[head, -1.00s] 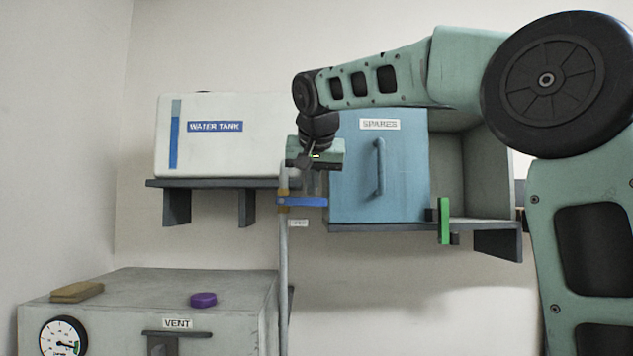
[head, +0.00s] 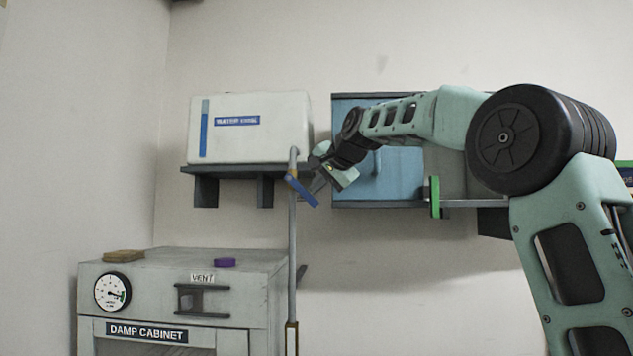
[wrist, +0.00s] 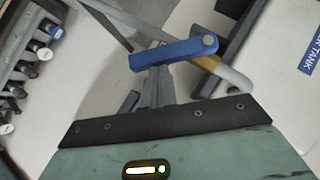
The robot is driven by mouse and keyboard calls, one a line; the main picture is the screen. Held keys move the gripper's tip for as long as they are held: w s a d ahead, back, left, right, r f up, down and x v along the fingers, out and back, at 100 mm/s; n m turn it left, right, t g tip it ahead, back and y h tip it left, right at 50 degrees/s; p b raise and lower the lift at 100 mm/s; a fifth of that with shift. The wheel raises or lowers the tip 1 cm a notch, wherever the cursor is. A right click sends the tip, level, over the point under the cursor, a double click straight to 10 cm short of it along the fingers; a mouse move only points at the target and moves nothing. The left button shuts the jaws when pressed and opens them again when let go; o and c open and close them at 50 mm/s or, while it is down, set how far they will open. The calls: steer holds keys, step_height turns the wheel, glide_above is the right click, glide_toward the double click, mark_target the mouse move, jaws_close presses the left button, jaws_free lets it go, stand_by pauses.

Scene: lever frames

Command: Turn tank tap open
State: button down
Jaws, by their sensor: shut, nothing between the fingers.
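The white water tank (head: 250,140) stands on a dark wall shelf. A grey pipe (head: 292,240) runs down in front of its right end. The tap's blue lever (head: 301,189) is on this pipe at a brass-coloured fitting and slants down to the right. My gripper (head: 317,186) is at the lever's right side, with its fingers shut and empty. In the wrist view the blue lever (wrist: 172,53) lies across the tips of my fingers (wrist: 157,88). The fingers look against it or very close; I cannot tell which.
A blue cupboard door (head: 350,140) is behind my gripper, beside an open compartment with a green handle (head: 435,197). The wall beneath the cupboard is clear.

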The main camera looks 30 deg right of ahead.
mark_target(312, 201)
steer(key=f+t+b, duration=0.1)
steer(key=b, duration=0.2)
steer(key=f+m+t+y+b, duration=0.1)
steer(key=b, duration=0.2)
steer(key=a+f+m+y+b, duration=0.1)
steer(key=f+b, duration=0.1)
steer(key=b, duration=0.1)
steer(key=shift+w+t, duration=0.35)
steer(key=shift+t, duration=0.05)
steer(key=shift+w+a+f+m+t+y+b, duration=0.25)
steer(key=shift+a+m+t+b, duration=0.4)
steer(key=shift+b, duration=1.3)
steer(key=shift+w+a+f+m+t+y+b, duration=0.15)
steer(key=shift+w+a+m+t+y+b, duration=0.2)
steer(key=shift+m+t+b, duration=1.1)
steer(key=shift+n+g+b, duration=0.5)
steer(key=shift+g+b, duration=0.05)
steer(key=shift+g, duration=0.05)
steer(key=shift+r, duration=0.1)
